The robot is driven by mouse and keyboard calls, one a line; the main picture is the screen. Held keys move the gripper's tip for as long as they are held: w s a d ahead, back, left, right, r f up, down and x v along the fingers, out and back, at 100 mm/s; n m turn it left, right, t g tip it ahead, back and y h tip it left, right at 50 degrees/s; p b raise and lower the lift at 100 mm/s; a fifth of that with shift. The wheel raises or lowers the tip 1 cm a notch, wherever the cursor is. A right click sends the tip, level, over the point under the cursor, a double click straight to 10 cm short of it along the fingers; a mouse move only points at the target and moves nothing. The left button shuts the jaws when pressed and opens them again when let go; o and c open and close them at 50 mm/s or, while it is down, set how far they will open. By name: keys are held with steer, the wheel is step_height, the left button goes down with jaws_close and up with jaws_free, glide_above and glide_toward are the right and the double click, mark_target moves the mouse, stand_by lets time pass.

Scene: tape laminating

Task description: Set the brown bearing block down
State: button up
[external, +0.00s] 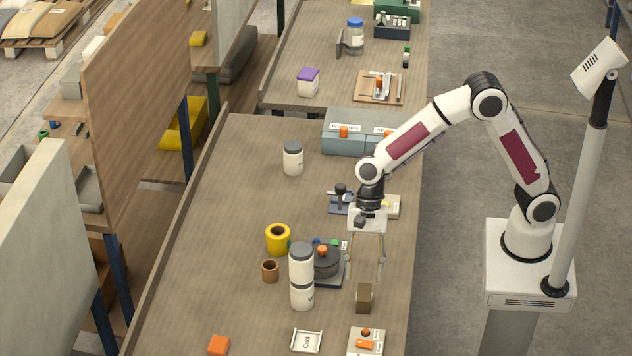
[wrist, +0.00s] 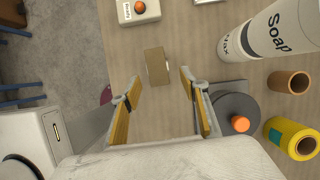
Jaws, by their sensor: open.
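The brown bearing block (external: 364,297) stands on the wooden table, near its right edge in the external view. In the wrist view the block (wrist: 157,66) lies just beyond my fingertips, about midway between them. My gripper (external: 365,272) points down above and behind the block. Its two yellow-lined fingers are spread wide with nothing between them, as the wrist view of my gripper (wrist: 160,77) also shows. The block appears apart from both fingers.
Stacked white bottles (external: 301,273) and a dark round device with an orange knob (external: 326,261) stand left of my gripper. A yellow tape roll (external: 278,239) and a brown cup (external: 270,271) are farther left. A button box (external: 366,342) sits in front of the block.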

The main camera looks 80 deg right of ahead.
mark_target(364, 291)
steer(key=shift+x, duration=0.75)
steer(key=shift+s+x, duration=0.1)
steer(key=shift+x, duration=1.2)
steer(key=shift+s+x, duration=0.15)
steer(key=shift+x, duration=1.15)
steer(key=shift+a+r, duration=0.1)
steer(key=shift+a, duration=0.1)
jaws_close()
